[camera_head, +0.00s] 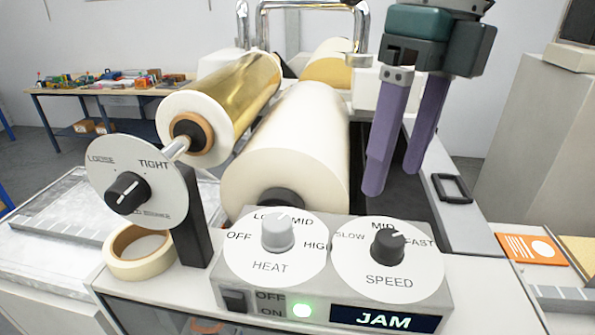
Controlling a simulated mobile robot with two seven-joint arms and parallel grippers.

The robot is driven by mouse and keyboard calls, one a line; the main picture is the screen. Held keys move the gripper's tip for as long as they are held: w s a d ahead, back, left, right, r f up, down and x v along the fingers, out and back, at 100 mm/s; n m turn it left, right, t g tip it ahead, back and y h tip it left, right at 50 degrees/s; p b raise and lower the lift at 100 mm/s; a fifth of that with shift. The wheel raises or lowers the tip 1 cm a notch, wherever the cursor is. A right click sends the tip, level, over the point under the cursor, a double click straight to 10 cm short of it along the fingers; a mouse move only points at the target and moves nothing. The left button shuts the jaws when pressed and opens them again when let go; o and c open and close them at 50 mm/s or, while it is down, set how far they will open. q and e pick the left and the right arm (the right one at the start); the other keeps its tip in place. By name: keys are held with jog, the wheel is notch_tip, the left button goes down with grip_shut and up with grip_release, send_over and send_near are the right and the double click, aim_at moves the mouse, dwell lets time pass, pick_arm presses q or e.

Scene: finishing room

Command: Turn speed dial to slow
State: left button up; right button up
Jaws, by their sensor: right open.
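The black speed dial (387,246) sits on a white round face marked SLOW, MID and FAST, at the right of the grey control panel (432,300). Its white pointer line is turned to the upper right, between MID and FAST. My right gripper (393,180) hangs above and behind the speed dial, with its two purple fingers apart and pointing down. It is empty and does not touch the dial. My left gripper is not in view.
A grey heat dial (278,232) stands just left of the speed dial. A display (385,319) reads JAM beside a green light (302,310). A tension dial (127,193), tape roll (138,252), white roller (290,150) and gold foil roll (225,95) are nearby. An orange card (531,249) lies right.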

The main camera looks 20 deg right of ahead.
aim_at(390, 235)
jog(key=shift+d+f+h+p, duration=0.4)
jog(key=shift+d+p, duration=0.1)
jog(key=shift+d, duration=0.3)
jog(key=f+p, duration=0.1)
jog(key=f, duration=0.1)
jog(key=f+p, duration=0.1)
jog(key=f, duration=0.2)
jog(key=f+p, duration=0.2)
jog(key=f, duration=0.1)
jog(key=shift+s+a+f, duration=0.1)
jog(key=shift+a, duration=0.2)
jog(key=shift+f, duration=0.4)
grip_shut()
